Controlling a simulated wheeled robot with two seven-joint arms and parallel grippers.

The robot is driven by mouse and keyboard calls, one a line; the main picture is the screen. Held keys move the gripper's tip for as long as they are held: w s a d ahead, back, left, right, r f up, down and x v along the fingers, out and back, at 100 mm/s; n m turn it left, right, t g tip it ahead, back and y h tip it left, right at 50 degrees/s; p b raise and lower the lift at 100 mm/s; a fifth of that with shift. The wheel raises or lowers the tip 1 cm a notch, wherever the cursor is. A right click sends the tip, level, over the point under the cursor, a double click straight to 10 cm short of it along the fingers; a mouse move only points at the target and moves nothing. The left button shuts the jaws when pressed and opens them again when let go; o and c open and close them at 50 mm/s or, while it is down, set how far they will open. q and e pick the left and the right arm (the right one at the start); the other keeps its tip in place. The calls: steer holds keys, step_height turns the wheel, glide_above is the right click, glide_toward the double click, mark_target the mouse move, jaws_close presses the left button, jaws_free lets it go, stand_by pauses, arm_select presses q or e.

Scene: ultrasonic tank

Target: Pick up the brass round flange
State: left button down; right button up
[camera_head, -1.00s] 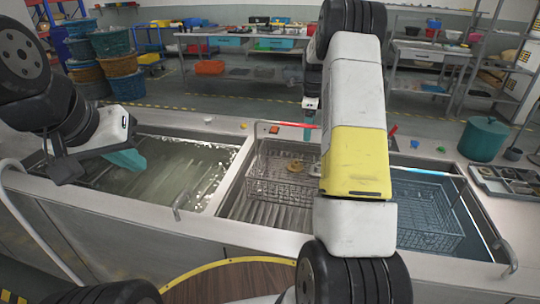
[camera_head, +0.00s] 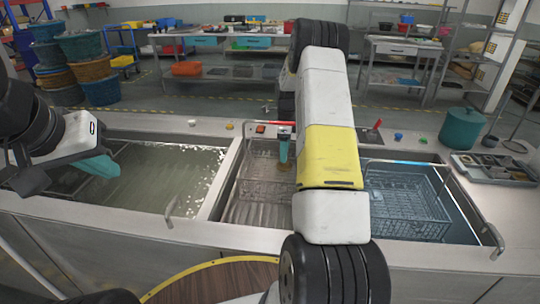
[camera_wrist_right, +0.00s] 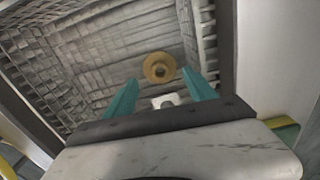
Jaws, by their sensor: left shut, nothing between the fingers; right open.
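The brass round flange (camera_wrist_right: 160,67) shows in the right wrist view as a ring with a central hole, over the wire basket. It lies ahead of and between the fingertips of my right gripper, which is open, with a teal finger on each side. In the head view my right gripper (camera_head: 283,152) points down over the wire basket (camera_head: 257,172) in the middle tank, and the flange is mostly hidden there. Contact between fingers and flange cannot be seen. My left gripper (camera_head: 97,166) is shut and empty above the left, liquid-filled tank (camera_head: 160,175).
My right arm covers part of the middle and right tanks. Another wire basket (camera_head: 405,205) sits in the blue right tank. A teal pot (camera_head: 461,129) and a grey parts tray (camera_head: 495,168) stand at the right. Small coloured items lie along the back ledge.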

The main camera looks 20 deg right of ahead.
mark_target(284, 164)
steer(key=shift+f, duration=2.6)
steer(key=c, duration=1.3)
jaws_close()
steer(key=shift+r, duration=0.2)
